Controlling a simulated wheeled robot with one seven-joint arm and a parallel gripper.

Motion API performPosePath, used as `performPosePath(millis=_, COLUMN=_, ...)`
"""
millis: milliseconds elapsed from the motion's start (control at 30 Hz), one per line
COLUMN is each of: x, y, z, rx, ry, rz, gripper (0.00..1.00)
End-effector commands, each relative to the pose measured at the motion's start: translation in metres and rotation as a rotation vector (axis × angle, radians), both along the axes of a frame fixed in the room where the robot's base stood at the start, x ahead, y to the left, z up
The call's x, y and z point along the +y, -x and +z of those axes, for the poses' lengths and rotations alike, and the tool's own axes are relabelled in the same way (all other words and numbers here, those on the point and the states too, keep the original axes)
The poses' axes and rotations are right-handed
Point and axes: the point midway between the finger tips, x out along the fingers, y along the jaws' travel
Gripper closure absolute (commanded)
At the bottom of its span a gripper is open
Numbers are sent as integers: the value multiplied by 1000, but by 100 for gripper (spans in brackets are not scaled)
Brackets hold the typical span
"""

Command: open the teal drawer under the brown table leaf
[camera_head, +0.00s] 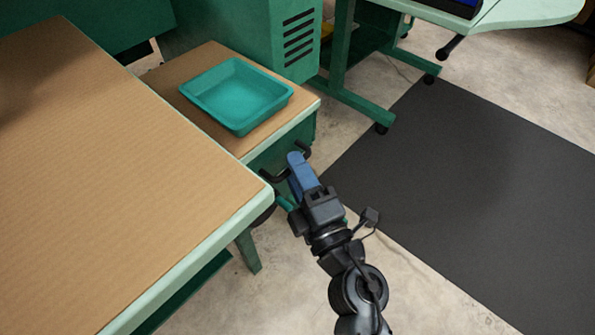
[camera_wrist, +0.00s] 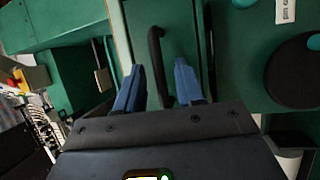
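The drawer front (camera_head: 276,155) is a dark teal-green panel under the edge of the small brown leaf (camera_head: 205,55); it also shows in the wrist view (camera_wrist: 182,22). It looks closed flush. Its black bar handle (camera_wrist: 155,55) runs upright in the wrist view, and its ends show beside my gripper in the head view. My gripper (camera_head: 297,160) has blue fingers, spread apart in the wrist view (camera_wrist: 158,82), with the handle between them. Gaps show on both sides of the handle. In the head view a finger hides part of the handle.
A teal tray (camera_head: 237,95) sits on the small leaf. A larger brown tabletop (camera_head: 100,180) with a pale green edge lies close on the left. A dark mat (camera_head: 460,180) and open floor lie to the right. A round black part (camera_wrist: 300,70) shows at right in the wrist view.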

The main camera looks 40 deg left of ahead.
Motion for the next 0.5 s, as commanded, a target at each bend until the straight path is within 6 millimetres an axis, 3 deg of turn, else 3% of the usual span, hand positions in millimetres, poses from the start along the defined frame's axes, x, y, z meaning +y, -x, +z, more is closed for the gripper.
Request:
performPosePath(millis=167, x=0, y=0, z=0, rx=0, ry=0, rz=0, gripper=63)
performPosePath(millis=500, x=0, y=0, z=0, rx=0, ry=0, rz=0, gripper=95)
